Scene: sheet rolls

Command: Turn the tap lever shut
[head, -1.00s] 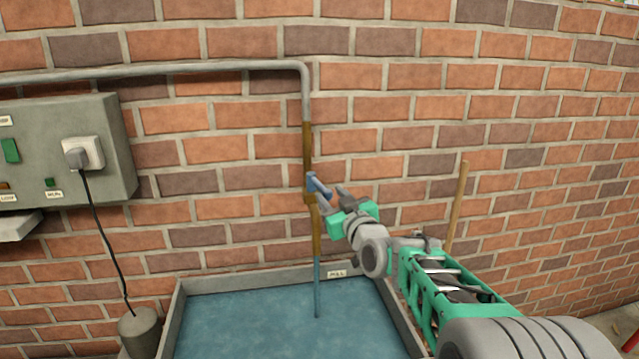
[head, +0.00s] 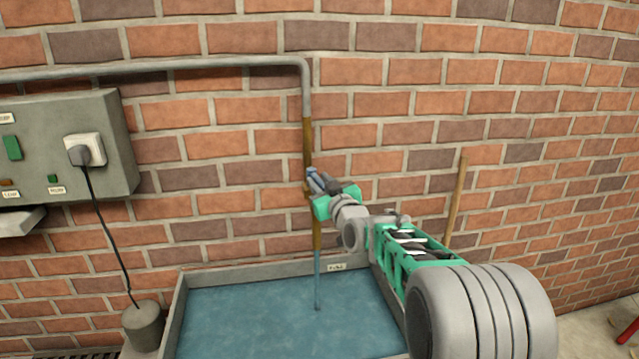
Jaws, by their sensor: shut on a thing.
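The tap (head: 317,230) is a brown upright pipe on the brick wall, with a thin blue stream of water (head: 317,285) falling from it. My gripper (head: 322,185), grey with green parts, reaches in from the lower right and is shut on the lever. The exact contact between fingers and lever is too small to make out.
A grey-rimmed basin (head: 178,310) of blue water stands below the tap. A grey control box (head: 110,140) with a plug and black cord (head: 100,225) is on the wall at left. A wooden pole (head: 456,205) leans on the wall right of my arm.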

